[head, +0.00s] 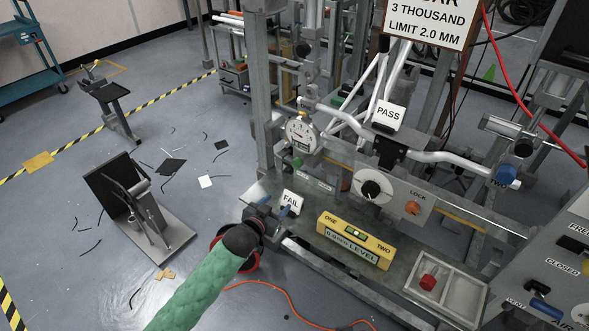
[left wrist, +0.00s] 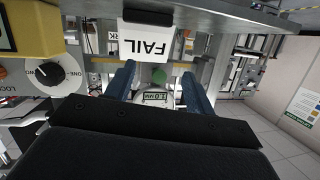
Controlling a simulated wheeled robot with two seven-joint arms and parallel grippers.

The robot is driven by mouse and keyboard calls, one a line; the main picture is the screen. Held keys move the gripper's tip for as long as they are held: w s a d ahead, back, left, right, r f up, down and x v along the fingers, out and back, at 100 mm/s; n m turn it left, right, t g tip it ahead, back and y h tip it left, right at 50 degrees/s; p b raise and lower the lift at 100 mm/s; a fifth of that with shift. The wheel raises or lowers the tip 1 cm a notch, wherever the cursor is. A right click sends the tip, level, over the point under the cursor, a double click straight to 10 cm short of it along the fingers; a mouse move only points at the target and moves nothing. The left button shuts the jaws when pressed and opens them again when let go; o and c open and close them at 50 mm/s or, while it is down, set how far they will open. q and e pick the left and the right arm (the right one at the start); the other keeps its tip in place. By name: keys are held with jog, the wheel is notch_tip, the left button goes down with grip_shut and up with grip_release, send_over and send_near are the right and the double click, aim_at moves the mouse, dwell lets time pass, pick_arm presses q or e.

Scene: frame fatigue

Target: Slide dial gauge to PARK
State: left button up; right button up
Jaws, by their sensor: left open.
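The dial gauge (head: 300,133), round with a white face, stands on the rail at the left of the bench fixture, with a green part below it. In the left wrist view, which is upside down, the gauge (left wrist: 155,97) with its small digital readout shows between my blue fingers, beyond them. My left gripper (head: 275,208) is open and empty, low in front of the gauge and apart from it, beside the FAIL card (head: 291,200). Small rail labels are too small to read in the head view; a partly hidden label ending in "RK" (left wrist: 115,37) shows in the wrist view. My right gripper is out of view.
A yellow level (head: 355,240) lies on the bench right of my left gripper. A knob panel (head: 378,190), a PASS card (head: 389,114) and a tray (head: 447,290) with a red piece stand further right. A bent silver handlebar (head: 440,156) crosses above.

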aim_at(295, 165)
pick_arm(q)
jog(key=shift+w+d+r+m+t+h+p, duration=0.15)
jog(key=shift+w+d+r+m+h, duration=0.65)
jog(key=shift+w, duration=1.5)
jog(key=shift+w+d+r+m+t+h+p, duration=0.2)
jog(key=shift+w+d+r+h, duration=0.35)
jog(key=shift+w+d, duration=1.2)
jog(key=shift+w+d+r+m+t+h+p, duration=0.15)
jog(key=shift+w+d+r+m+h, duration=0.5)
jog(key=shift+w, duration=2.2)
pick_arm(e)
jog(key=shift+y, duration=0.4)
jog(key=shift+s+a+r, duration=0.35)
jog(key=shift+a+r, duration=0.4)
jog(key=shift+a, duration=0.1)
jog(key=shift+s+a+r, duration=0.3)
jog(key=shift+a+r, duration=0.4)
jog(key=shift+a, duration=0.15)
pick_arm(q)
jog(key=shift+a+r+n, duration=0.15)
jog(key=shift+a+n, duration=0.05)
jog(key=shift+n, duration=0.05)
jog(key=shift+c, duration=0.2)
